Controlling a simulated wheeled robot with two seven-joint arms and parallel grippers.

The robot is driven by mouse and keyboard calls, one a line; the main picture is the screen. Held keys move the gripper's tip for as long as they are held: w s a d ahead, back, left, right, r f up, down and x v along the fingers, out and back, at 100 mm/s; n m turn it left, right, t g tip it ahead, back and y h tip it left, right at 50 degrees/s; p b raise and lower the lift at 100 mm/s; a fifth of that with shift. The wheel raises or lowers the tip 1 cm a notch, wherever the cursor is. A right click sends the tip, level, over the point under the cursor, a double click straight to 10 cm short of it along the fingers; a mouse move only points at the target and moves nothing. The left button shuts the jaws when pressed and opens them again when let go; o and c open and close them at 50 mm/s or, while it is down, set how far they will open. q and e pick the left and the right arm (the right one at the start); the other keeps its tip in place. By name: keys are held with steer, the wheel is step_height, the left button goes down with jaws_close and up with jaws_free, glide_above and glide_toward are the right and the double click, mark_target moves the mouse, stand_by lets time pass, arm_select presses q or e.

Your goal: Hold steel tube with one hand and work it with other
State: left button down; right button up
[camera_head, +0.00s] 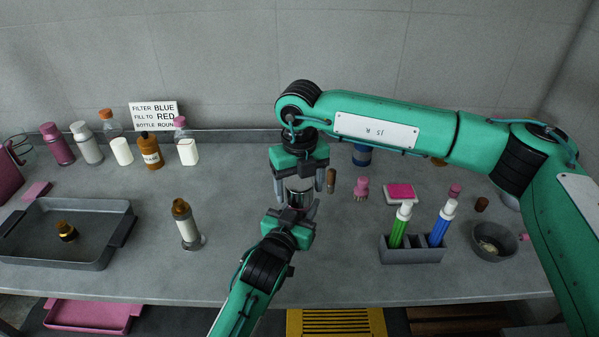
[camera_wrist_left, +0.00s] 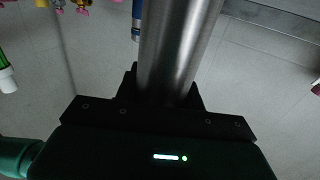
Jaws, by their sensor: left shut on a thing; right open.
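The steel tube (camera_head: 298,190) stands about upright over the middle of the counter, mostly hidden between my grippers. In the left wrist view the tube (camera_wrist_left: 178,48) is a large shiny cylinder rising between the dark fingers. My left gripper (camera_head: 297,210) is shut on it from the near side, and its fingers also show in the left wrist view (camera_wrist_left: 167,92). My right gripper (camera_head: 300,181) points down from above, open, with its fingers on either side of the tube's upper part. I cannot tell whether they touch it.
A grey tray (camera_head: 98,250) holding a small dark bottle (camera_head: 66,231) lies at left. A grey rack (camera_head: 414,251) with green and blue bottles is at right, beside a grey bowl (camera_head: 494,243). Several bottles line the back left.

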steer(key=shift+f, duration=0.5)
steer(key=shift+c, duration=0.4)
steer(key=c, duration=0.9)
steer(key=shift+n, duration=1.7)
steer(key=o, duration=1.1)
steer(key=shift+c, duration=0.2)
steer(key=shift+s+a, duration=0.2)
steer(key=shift+r, duration=0.15)
